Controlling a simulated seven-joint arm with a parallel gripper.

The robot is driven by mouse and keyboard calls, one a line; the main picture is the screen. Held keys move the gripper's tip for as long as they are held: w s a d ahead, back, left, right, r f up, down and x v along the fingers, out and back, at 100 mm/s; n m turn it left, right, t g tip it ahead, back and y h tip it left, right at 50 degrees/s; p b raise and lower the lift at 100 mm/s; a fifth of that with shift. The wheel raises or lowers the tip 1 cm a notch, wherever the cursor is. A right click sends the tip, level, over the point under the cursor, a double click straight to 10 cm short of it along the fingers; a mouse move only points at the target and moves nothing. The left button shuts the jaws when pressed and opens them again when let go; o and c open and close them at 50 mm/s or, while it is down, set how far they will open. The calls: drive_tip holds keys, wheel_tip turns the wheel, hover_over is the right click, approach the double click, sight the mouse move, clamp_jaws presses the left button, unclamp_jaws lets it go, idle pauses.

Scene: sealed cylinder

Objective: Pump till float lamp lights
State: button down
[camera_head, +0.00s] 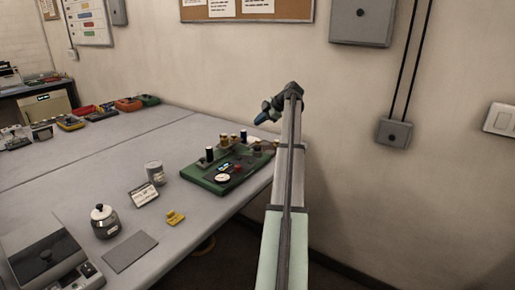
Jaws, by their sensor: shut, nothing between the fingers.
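A green panel unit (207,183) stands near the right edge of the long grey table. On it are a round white gauge (222,178), a small red part (237,168) and several dark upright cylinders with pale or brass parts. Which part is the pump or the float lamp is too small to tell, and no lit lamp can be made out. My gripper (261,119) is small in view, shut and empty, above and behind the panel's right side. It appears apart from the panel. My arm hides part of the panel's right end.
In front of the panel are a grey can (154,173), a small display card (144,195), a yellow piece (175,218), a lidded jar (104,222), a grey mat (130,252) and a scale-like device (45,252). Coloured bins (128,104) line the back. The table's middle is clear.

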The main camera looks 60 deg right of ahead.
sight(259, 147)
drive_tip(key=shift+f, duration=0.15)
drive_tip(key=shift+f, duration=4.3)
drive_tip(key=shift+f, duration=0.4)
drive_tip(key=shift+f, duration=0.9)
drive_tip(key=shift+r, duration=1.3)
drive_tip(key=shift+r, duration=0.1)
drive_tip(key=shift+r, duration=2.4)
